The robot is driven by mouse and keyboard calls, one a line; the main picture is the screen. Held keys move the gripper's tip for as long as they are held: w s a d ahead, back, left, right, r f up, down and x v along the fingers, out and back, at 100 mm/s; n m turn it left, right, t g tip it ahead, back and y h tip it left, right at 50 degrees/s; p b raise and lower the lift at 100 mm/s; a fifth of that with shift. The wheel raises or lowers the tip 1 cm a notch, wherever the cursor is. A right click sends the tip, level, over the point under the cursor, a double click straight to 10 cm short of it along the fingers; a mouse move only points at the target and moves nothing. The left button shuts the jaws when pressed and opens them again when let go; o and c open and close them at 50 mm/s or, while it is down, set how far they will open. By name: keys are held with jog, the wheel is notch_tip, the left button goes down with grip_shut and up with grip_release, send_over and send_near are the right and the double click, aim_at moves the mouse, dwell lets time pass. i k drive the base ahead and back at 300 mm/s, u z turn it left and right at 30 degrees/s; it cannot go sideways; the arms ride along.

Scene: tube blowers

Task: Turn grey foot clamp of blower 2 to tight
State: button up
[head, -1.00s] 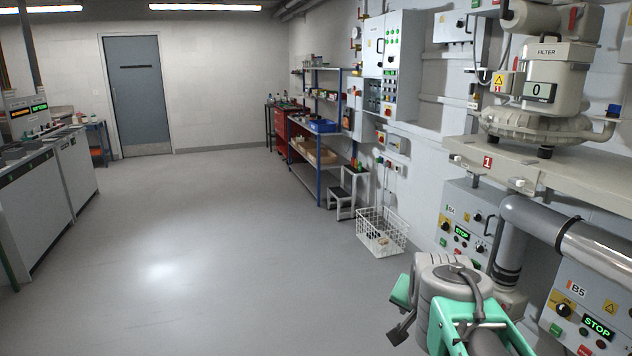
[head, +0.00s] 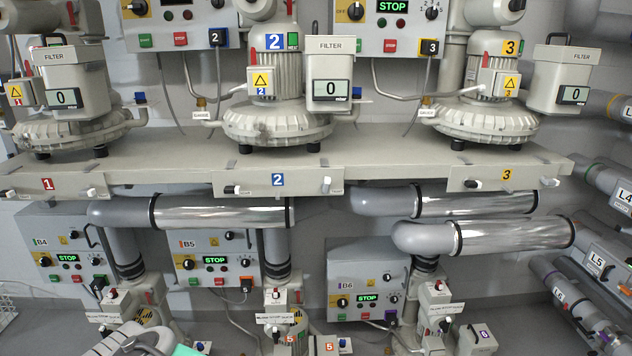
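Blower 2 (head: 277,118) stands at the middle of the long shelf in the head view, with a blue 2 sign on its motor. Below it, the shelf's front edge bears a blue 2 plate (head: 278,180). A small foot clamp (head: 232,189) sits on this edge left of the plate, and another clamp (head: 326,186) sits right of it. Only part of my arm shows at the bottom left, well below the shelf; my gripper's fingertips are out of view.
Blower 1 (head: 68,112) stands left and blower 3 (head: 490,105) right on the same shelf (head: 400,165). Large grey pipes (head: 215,211) run under the shelf, above boxes B4, B5 and B6 (head: 365,280). Lower units with small knobs stand along the bottom.

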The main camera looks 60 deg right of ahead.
aim_at(325, 184)
jog(key=z, duration=1.6)
